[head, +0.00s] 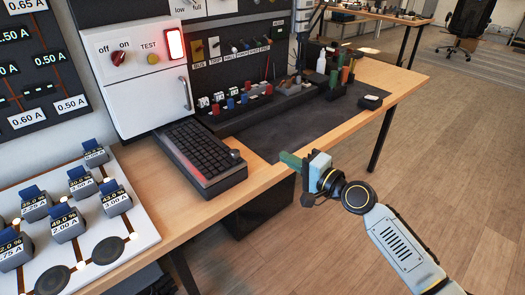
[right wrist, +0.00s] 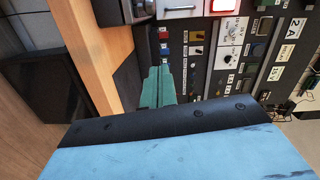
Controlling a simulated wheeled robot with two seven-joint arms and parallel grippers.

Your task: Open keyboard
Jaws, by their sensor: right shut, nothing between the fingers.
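A dark keyboard (head: 200,150) lies on the wooden desk in the head view, in a dark tray below a white panel box (head: 145,75). The tray's left edge has a reddish strip. My right gripper (head: 291,160) is just off the desk's front edge, to the right of the keyboard and apart from it. Its green fingers are together and empty; they also show in the right wrist view (right wrist: 157,88). My left gripper is in neither view.
The box has an off/on knob (head: 118,58), a yellow test button (head: 153,58) and a lit red lamp (head: 174,45). A white board (head: 150,233) with several labelled blocks is at left. A dark mat (head: 310,122) covers the desk's middle. Open floor lies at right.

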